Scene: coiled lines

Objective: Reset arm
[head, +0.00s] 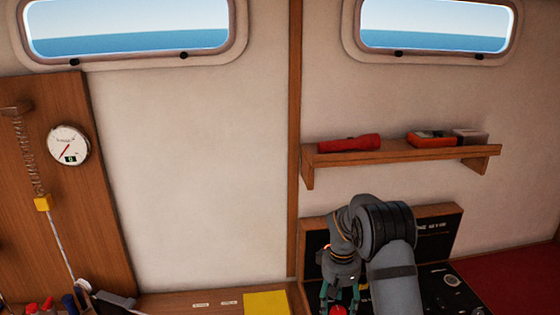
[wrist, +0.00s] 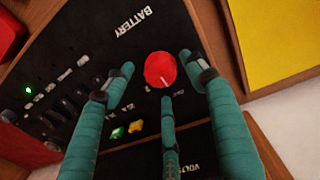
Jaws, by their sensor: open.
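My gripper (head: 340,296) is at the lower right of the head view, at the end of my grey arm, over the black panel (head: 437,232). In the wrist view its three teal fingers (wrist: 157,78) are spread open around a red round knob (wrist: 159,69) marked with a white line. The fingers look apart from the knob, though their exact distance from it is hard to tell. The knob also shows in the head view at the bottom edge (head: 338,310), partly hidden by the fingers. The panel carries the word BATTERY beside the knob.
Green and yellow connectors (wrist: 127,129), switches and a lit green lamp (wrist: 28,90) are on the panel. A yellow sheet (head: 266,303) lies left of my gripper. A wall shelf (head: 400,156) above holds a red flashlight (head: 349,143) and boxes. The wall at centre-left is clear.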

